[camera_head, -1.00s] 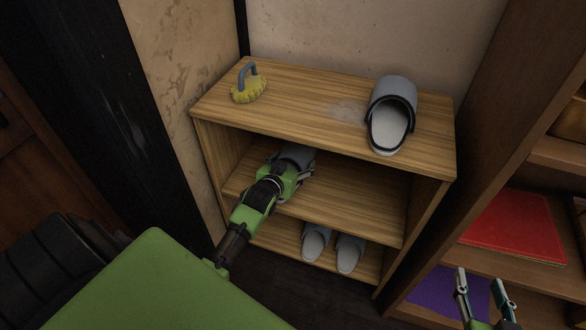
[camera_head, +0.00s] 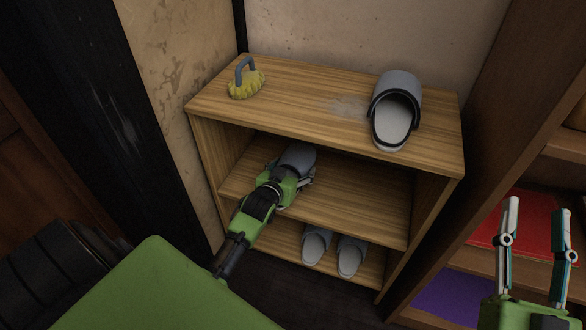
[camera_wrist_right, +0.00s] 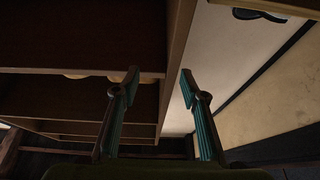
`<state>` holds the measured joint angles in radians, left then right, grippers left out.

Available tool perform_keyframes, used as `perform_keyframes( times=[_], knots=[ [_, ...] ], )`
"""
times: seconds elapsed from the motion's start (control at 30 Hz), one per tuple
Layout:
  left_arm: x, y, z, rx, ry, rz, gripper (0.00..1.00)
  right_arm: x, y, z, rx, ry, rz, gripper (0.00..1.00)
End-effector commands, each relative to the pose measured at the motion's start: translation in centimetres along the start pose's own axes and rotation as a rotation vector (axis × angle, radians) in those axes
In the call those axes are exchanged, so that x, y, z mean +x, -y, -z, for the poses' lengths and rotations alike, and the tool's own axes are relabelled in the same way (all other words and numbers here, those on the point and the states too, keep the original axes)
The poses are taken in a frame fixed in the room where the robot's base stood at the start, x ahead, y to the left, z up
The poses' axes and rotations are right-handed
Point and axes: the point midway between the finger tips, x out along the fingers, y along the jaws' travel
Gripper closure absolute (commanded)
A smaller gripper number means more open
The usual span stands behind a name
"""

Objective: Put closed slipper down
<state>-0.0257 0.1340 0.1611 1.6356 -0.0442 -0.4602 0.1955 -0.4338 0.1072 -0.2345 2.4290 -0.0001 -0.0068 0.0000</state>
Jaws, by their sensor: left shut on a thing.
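In the head view, a grey closed slipper (camera_head: 297,158) is on the middle shelf (camera_head: 350,196) of the wooden rack, toward its left side. My left gripper (camera_head: 290,176) reaches into that shelf and is shut on this slipper. The gripper hides the slipper's near part, so I cannot tell whether its sole touches the shelf. Another grey slipper (camera_head: 399,90) with a dark rim stands on the rack's top at the right. My right gripper (camera_head: 536,205) is open and empty at the right, in front of the bookshelf. Its fingers also show apart in the right wrist view (camera_wrist_right: 160,75).
A yellow brush (camera_head: 246,84) with a blue handle lies on the rack's top left. A pair of grey slippers (camera_head: 333,250) stands on the bottom shelf. The middle shelf is clear to the right. A bookshelf at right holds a red item (camera_head: 490,225) and a purple one (camera_head: 452,294).

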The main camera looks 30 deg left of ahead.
Motion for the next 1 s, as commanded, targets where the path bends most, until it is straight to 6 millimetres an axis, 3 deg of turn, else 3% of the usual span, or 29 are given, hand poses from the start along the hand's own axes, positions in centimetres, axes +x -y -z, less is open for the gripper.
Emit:
perform_keyframes(
  times=[0.13,0.17,0.2,0.67,1.0],
  knots=[
    [0.1,0.0,-0.2,0.000,-0.001,0.000,0.51,0.0,0.0,0.1,0.000,-0.006,0.000,0.60],
    [0.1,0.0,-0.2,0.000,0.000,0.000,0.23,0.0,0.0,0.2,0.000,-0.009,0.000,0.60],
    [0.1,0.0,-0.2,0.000,0.000,0.000,0.12,0.0,0.0,0.2,0.000,-0.009,0.000,0.60],
    [-0.2,0.0,0.0,0.000,0.001,0.000,0.11,0.1,0.0,-0.1,0.000,0.008,0.000,0.60],
    [-3.8,0.0,0.1,0.000,0.002,-0.001,0.11,-1.5,-0.9,-6.5,-0.010,0.333,-0.018,0.60]
  ],
)
